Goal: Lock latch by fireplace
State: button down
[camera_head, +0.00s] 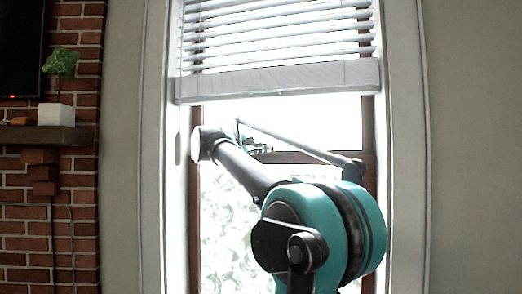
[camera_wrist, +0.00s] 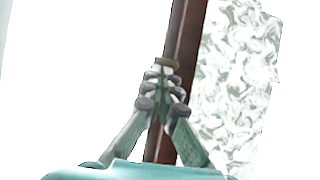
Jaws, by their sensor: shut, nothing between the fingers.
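The window has a dark brown wooden frame, and its horizontal rail (camera_head: 290,157) crosses the middle in the head view. In the wrist view, a brown frame bar (camera_wrist: 186,35) runs up behind my fingers. A small tan-brown piece (camera_wrist: 167,62), which looks like the latch, sits on the bar just beyond my fingertips. I cannot tell if they touch or how the latch is turned. My gripper (camera_wrist: 163,78) is shut and empty, its fingertips together. In the head view, my gripper (camera_head: 262,149) is small and partly hidden near the rail.
White blinds (camera_head: 280,80) hang over the upper window, with a cord at left. A brick fireplace wall (camera_head: 75,215) with a wooden mantel (camera_head: 45,136) and a potted plant (camera_head: 60,85) stands at far left. Patterned glass (camera_head: 235,230) fills the lower window.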

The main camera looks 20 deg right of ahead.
jog(key=s+d+n+t+y, duration=0.2)
jog(key=d+n+t+y, duration=0.3)
jog(key=d, duration=0.4)
jog(key=shift+s+d+n+t+y, duration=0.2)
jog(key=shift+n+t+y, duration=0.3)
jog(key=shift+t, duration=0.8)
jog(key=shift+w+d, duration=0.1)
